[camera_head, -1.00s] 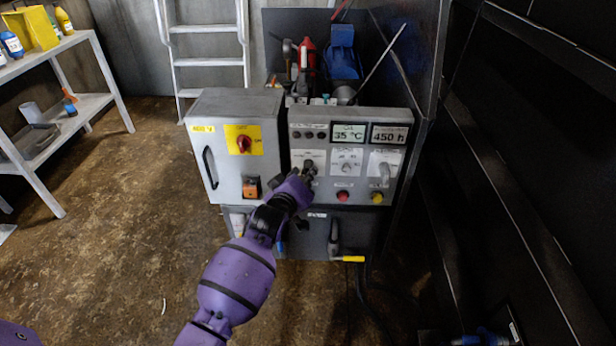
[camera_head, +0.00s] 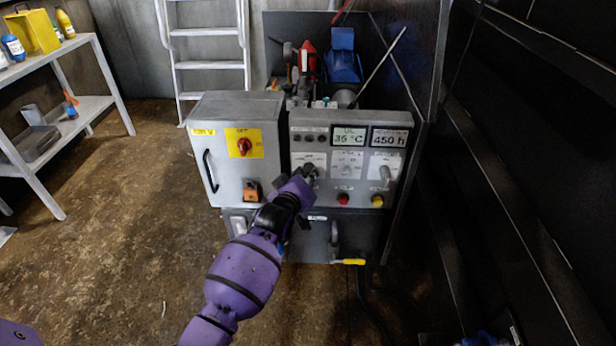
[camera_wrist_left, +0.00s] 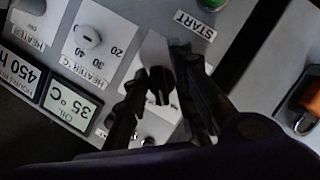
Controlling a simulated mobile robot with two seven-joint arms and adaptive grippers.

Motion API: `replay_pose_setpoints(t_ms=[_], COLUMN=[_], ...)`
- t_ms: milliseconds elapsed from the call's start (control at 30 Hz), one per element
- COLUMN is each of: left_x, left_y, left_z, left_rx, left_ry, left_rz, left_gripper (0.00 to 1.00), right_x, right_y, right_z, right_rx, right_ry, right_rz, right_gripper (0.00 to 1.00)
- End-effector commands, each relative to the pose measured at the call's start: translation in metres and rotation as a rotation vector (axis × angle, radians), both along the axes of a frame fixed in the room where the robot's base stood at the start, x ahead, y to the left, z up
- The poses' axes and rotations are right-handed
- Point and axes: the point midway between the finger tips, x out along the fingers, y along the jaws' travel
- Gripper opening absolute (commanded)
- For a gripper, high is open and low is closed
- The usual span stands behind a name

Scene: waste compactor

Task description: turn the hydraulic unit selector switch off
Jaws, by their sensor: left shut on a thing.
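The hydraulic unit (camera_head: 348,121) is a grey panel with displays, knobs and buttons. In the head view my gripper largely covers the switch. My left gripper (camera_head: 310,172) reaches the panel's left part, below small dark round fittings. In the left wrist view its two black fingers (camera_wrist_left: 158,72) stand on either side of the knob, shut on it. The label's text is mostly hidden, so the switch's setting cannot be read. My right gripper is not in view.
A grey cabinet (camera_head: 203,160) with a red rotary switch (camera_head: 244,146) adjoins the panel on the left. A heater dial (camera_head: 347,168), a red button (camera_head: 343,199) and a yellow button (camera_head: 377,201) are near my gripper.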

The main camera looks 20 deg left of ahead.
Motion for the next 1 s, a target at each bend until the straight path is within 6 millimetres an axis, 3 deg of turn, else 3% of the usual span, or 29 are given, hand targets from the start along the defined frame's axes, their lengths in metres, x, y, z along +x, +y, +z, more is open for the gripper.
replay_pose_setpoints(t_ms=[433,1000], left_x=[0.000,-0.001], left_y=[-0.001,0.000], left_z=[0.002,-0.002], left_rx=[0.299,0.652], left_ry=[0.090,0.192], left_rz=[0.001,0.000], left_gripper=[0.00,0.00], right_x=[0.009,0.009], right_y=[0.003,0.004], right_z=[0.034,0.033], right_rx=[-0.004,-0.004], right_ry=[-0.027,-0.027], right_rz=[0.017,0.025], right_gripper=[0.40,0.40])
